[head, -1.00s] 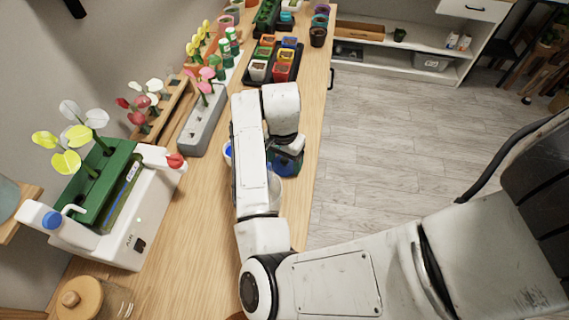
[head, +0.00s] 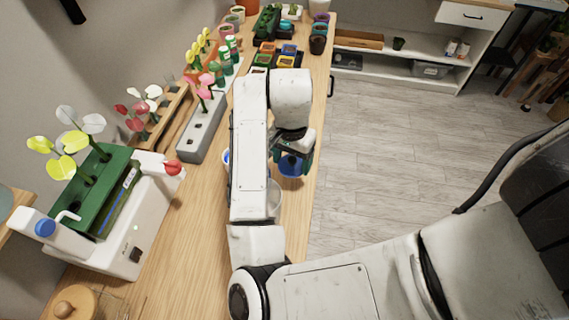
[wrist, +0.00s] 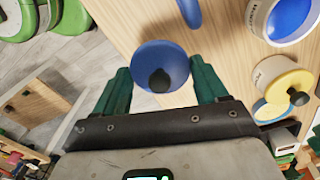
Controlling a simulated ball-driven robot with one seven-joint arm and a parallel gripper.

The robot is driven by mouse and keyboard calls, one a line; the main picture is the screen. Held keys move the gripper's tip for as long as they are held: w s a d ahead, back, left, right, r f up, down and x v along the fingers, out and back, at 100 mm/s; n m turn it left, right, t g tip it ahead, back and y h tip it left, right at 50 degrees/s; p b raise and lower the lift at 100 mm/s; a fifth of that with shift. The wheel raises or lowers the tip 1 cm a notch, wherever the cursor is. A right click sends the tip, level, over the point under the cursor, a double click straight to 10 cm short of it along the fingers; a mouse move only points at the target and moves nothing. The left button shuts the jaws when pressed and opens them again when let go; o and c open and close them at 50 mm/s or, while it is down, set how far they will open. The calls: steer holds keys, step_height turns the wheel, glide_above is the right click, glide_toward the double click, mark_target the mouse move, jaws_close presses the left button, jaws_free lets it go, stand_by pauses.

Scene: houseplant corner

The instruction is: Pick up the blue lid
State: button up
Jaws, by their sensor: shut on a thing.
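The blue lid (wrist: 152,56) is a round blue disc with a dark knob, in the upper middle of the wrist view. My gripper (wrist: 162,72) has its green fingers on either side of the lid and is shut on it. In the head view the lid (head: 291,168) shows below my gripper (head: 295,155), near the right edge of the wooden counter. My arm hides part of the area around it. I cannot tell how far the lid is above the counter.
A jar with a yellow lid (wrist: 282,80) and a white-and-blue round container (wrist: 290,18) stand nearby on the counter. A white planter machine (head: 140,225) and a grey flower holder (head: 203,127) stand left of my arm. Open floor (head: 375,180) lies right of the counter.

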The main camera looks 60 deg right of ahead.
steer(key=s+a+r, duration=0.3)
steer(key=s+r, duration=0.4)
steer(key=s, duration=0.4)
steer(key=shift+a, duration=0.15)
